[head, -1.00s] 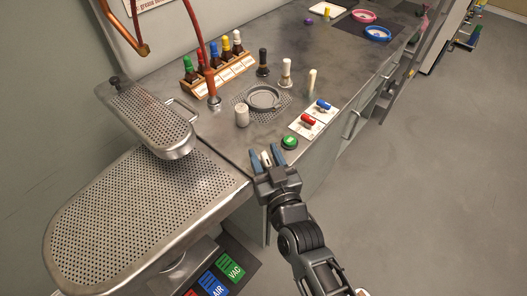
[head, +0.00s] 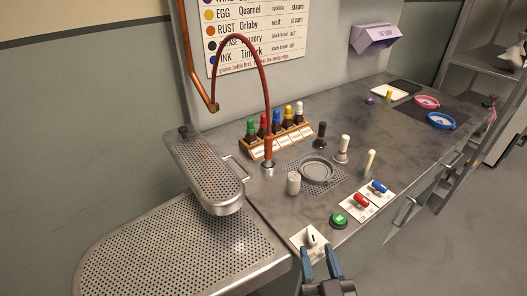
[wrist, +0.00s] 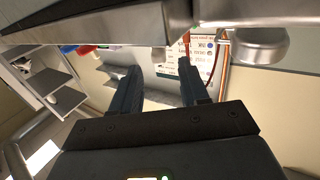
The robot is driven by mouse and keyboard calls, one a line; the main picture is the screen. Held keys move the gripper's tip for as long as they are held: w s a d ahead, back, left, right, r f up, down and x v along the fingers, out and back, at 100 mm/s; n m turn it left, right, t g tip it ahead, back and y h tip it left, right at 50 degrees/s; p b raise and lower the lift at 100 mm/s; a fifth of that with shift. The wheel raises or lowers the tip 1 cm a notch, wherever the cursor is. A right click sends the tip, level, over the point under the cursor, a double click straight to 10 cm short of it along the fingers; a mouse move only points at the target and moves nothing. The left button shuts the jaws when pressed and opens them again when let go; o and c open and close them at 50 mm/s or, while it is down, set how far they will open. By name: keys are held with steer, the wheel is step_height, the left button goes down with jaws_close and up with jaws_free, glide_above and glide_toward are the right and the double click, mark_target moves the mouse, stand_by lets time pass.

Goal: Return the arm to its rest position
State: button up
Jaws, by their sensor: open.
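My gripper (head: 320,254) is at the bottom of the head view, by the worktop's front edge. Its two blue-grey fingers are apart with nothing between them. In the wrist view my gripper (wrist: 159,68) also shows parted, empty fingers, with a metal edge (wrist: 110,27) across the top of the picture. A white plate with a small white lever (head: 312,239) lies just beyond the fingertips in the head view; I cannot tell if they touch it. Most of my arm is out of the head view.
The metal worktop (head: 270,215) holds a green button (head: 338,220), red (head: 361,200) and blue (head: 379,187) switches, a bottle rack (head: 278,142) and upright brushes. A perforated pressing board (head: 185,255) is at left. Open floor (head: 450,245) lies at right.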

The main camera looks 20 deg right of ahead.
steer(key=s+a+r+g+y, duration=0.1)
steer(key=s+r, duration=0.1)
steer(key=s, duration=0.9)
steer(key=s+r+g+y, duration=0.1)
steer(key=s+r, duration=0.2)
steer(key=s, duration=0.7)
steer(key=s+d+r+n+y, duration=0.2)
steer(key=s+r, duration=0.3)
steer(key=s, duration=0.2)
steer(key=shift+d+r+n+g, duration=0.25)
steer(key=shift+r+n+g, duration=0.05)
steer(key=shift+r+g, duration=0.1)
